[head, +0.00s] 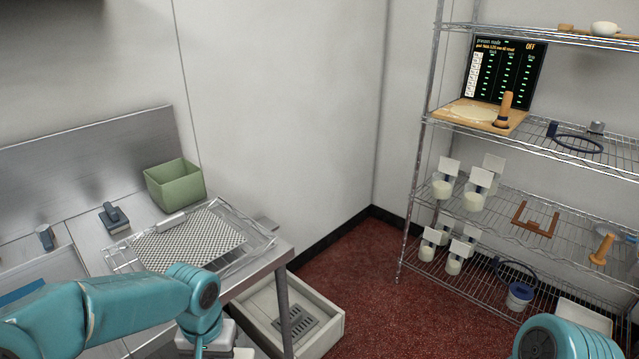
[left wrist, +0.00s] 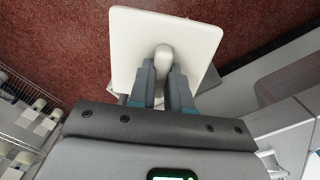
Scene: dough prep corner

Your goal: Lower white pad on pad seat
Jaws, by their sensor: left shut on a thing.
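The white pad (left wrist: 132,42) is a flat, square plate with rounded corners and a rounded grip knob (left wrist: 163,56) on its near face. In the left wrist view, my left gripper (left wrist: 162,78) is shut on this knob, and the pad extends beyond the fingertips over red floor. In the head view, the teal left arm reaches in at the lower left, and its gripper is mostly hidden below the wrist; I cannot clearly tell the pad there. I cannot identify the pad seat for certain in either view. My right gripper is out of view; only a teal arm joint shows at the lower right.
A steel counter (head: 75,232) at left holds a green bin (head: 175,184) and a wire rack with a perforated sheet (head: 190,238). A pale floor basin with a grate (head: 297,321) sits beside the counter. Wire shelves (head: 520,150) stand at right. Red floor (head: 375,262) between is clear.

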